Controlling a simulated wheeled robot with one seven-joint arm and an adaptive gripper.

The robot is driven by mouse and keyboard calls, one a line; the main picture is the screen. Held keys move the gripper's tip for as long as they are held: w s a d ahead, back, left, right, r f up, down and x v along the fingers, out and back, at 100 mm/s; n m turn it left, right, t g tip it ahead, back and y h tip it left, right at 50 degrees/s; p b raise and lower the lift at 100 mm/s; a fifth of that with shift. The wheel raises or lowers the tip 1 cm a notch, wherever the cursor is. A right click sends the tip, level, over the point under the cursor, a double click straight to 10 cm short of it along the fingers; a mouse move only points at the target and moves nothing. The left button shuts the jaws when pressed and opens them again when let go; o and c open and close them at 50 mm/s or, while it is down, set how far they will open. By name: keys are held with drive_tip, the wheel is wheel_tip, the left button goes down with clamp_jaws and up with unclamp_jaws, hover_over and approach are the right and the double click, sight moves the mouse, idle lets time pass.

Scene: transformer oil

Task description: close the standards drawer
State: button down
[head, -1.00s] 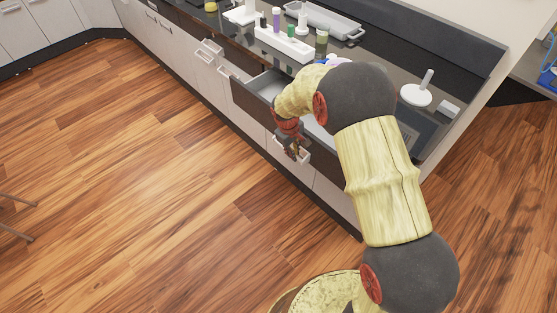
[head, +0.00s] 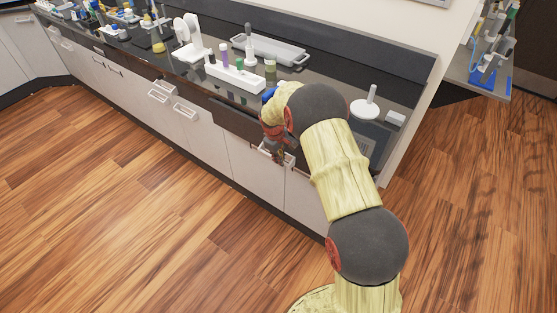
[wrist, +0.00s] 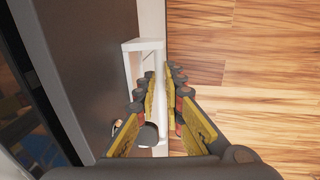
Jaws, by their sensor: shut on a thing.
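The drawer, with a dark front (head: 232,118), sits under the counter and looks shut or nearly shut in the head view. No open interior shows there, though my arm hides its right part. My gripper (head: 280,157) is low in front of the cabinet face. In the wrist view its fingers (wrist: 158,95) lie on both sides of the handle, shut on it.
The counter above holds a white rack (head: 235,78) with bottles, a grey tray (head: 270,48) and a white round stand (head: 365,108). Other white handles (head: 160,92) stick out of the cabinets to the left. The wood floor (head: 130,215) in front is clear.

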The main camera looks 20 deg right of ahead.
drive_tip(key=c, duration=1.9)
unclamp_jaws()
drive_tip(key=r, duration=0.4)
drive_tip(key=s+a+r, duration=0.1)
drive_tip(key=r, duration=0.2)
drive_tip(key=a+r, duration=0.1)
drive_tip(key=r, duration=0.3)
drive_tip(key=shift+s+r, duration=0.15)
drive_tip(key=shift+r, duration=0.2)
